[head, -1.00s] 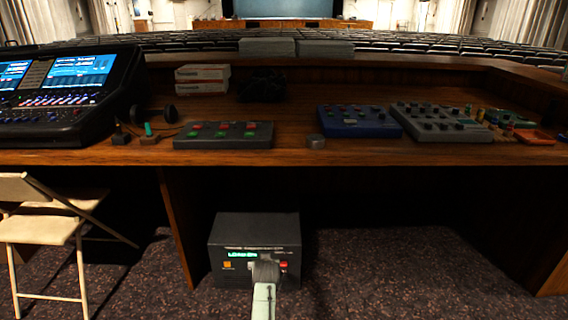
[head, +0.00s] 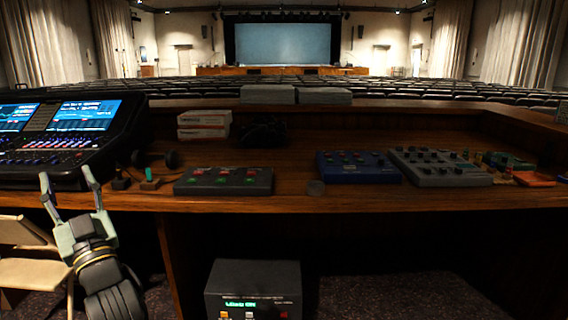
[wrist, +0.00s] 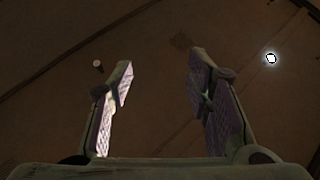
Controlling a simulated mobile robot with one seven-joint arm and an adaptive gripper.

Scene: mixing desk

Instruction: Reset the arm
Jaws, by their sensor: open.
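My gripper (head: 68,190) is raised at the left in the head view, with its fingers pointing up in front of the mixing console's lower edge. The two fingers are spread apart with nothing between them. In the wrist view, my gripper (wrist: 160,85) also shows open and empty against a dim brown surface. A small pale spot shows left of the fingers there, and a bright light at the right.
The desk (head: 300,200) carries a mixing console (head: 50,150), a grey button box (head: 224,181), a blue box (head: 356,168) and a grey knob box (head: 438,167). A black unit (head: 253,290) with a green display stands below. A folding chair (head: 30,265) is at the left.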

